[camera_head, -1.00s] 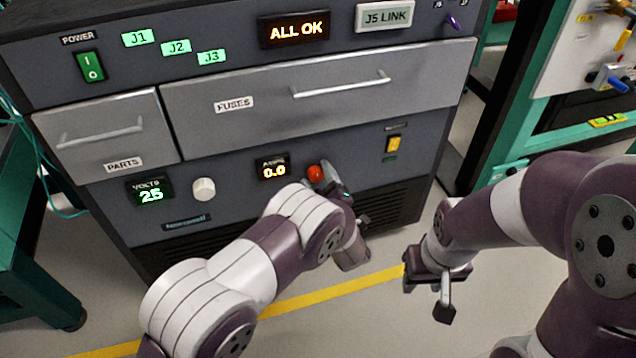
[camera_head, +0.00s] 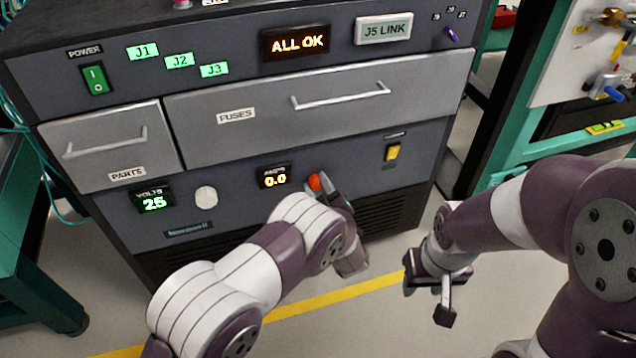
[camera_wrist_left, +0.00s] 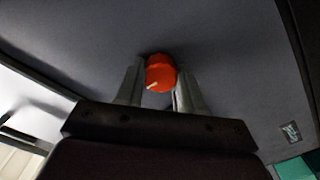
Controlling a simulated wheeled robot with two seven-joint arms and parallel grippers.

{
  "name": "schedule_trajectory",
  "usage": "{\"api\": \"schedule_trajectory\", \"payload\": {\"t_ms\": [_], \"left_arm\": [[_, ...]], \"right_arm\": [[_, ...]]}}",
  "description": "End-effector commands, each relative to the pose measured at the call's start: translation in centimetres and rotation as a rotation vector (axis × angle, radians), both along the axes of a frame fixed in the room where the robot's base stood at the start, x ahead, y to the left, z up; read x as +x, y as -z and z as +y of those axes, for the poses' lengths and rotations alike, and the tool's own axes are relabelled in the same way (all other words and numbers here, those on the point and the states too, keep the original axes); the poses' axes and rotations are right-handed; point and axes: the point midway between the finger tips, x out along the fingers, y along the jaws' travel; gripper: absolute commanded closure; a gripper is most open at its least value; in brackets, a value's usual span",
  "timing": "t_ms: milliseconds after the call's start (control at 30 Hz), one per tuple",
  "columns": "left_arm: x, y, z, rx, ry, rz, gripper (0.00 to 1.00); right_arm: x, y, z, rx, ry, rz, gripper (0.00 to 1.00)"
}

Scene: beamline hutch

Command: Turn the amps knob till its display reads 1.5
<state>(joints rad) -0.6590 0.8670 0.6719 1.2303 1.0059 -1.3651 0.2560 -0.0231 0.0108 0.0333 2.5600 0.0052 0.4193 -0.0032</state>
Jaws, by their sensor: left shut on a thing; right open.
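The amps knob (camera_head: 315,182) is red-orange and sits on the lower front panel, right of the amps display (camera_head: 274,176), which reads 0.0. In the left wrist view the knob (camera_wrist_left: 160,73) is between the two fingers, and its pale pointer mark points to the lower left. My left gripper (camera_head: 325,186) is shut on the knob; its arm partly covers the panel below. It also shows in the left wrist view (camera_wrist_left: 160,88). My right gripper (camera_head: 436,290) is open and empty, in front of the cabinet at the right, above the floor.
A white volts knob (camera_head: 206,197) is beside the volts display (camera_head: 153,199), which reads 25. A yellow switch (camera_head: 392,153) is right of the amps knob. Drawers with bar handles are above. A green bench (camera_head: 30,260) stands at the left; a green frame with a valve panel is at the right.

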Motion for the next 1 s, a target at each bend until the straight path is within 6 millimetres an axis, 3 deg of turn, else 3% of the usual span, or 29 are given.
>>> {"api": "schedule_trajectory", "payload": {"t_ms": [500, 1000], "left_arm": [[-0.1, -0.1, 0.0, 0.407, 0.001, 0.134, 0.93], [-0.1, 0.2, 0.0, 0.585, 0.001, 0.193, 0.93]], "right_arm": [[0.0, -3.1, 0.0, 0.000, 0.000, 0.000, 0.57], [0.0, -3.9, 0.0, 0.000, 0.000, 0.000, 0.57]]}}
